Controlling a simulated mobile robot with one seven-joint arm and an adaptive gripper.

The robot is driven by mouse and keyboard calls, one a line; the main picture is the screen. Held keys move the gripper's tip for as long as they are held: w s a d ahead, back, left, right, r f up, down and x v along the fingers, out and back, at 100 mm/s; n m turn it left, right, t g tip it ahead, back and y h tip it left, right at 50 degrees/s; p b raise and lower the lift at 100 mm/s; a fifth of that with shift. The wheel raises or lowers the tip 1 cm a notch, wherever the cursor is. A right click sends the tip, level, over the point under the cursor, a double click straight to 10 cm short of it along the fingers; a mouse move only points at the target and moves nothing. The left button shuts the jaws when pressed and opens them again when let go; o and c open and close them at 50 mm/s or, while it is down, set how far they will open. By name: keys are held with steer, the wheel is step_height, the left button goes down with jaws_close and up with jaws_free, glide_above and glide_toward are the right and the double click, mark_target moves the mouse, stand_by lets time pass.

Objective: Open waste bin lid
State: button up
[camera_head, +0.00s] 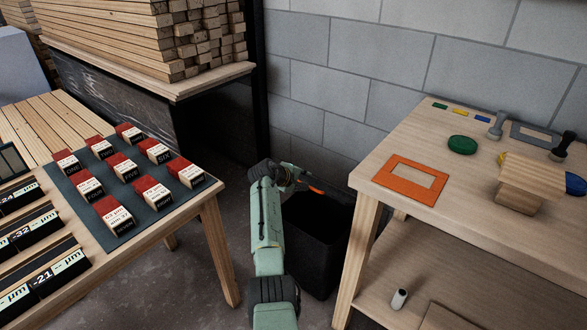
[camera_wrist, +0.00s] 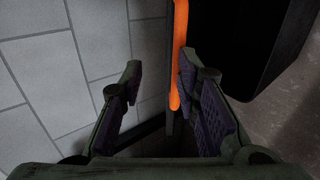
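The black waste bin (camera_head: 316,262) stands on the floor between the two tables, against the block wall. Its top looks dark and open, and its dark inside seems to show at the right of the wrist view (camera_wrist: 235,45). An orange handle (camera_head: 311,188) lies along a thin dark panel, seen nearly edge-on in the wrist view, that appears to be the lid raised near the wall. The handle (camera_wrist: 179,50) is between my fingers, close to the right one. My gripper (camera_head: 292,174) is open above the bin's back; its fingers (camera_wrist: 159,66) are wide apart. Contact cannot be told.
A left table (camera_head: 205,215) holds red-topped blocks on a dark mat (camera_head: 155,211). A right workbench (camera_head: 365,185) with an orange frame (camera_head: 388,173) stands close beside the bin. Stacked battens (camera_head: 150,35) lie behind. Some floor (camera_head: 195,290) is clear in front.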

steer(key=w+r+p+v, duration=0.1)
steer(key=v, duration=0.7)
steer(key=shift+s+d+r, duration=0.15)
steer(key=shift+d+r, duration=0.15)
steer(key=shift+r, duration=0.05)
stand_by(0.8)
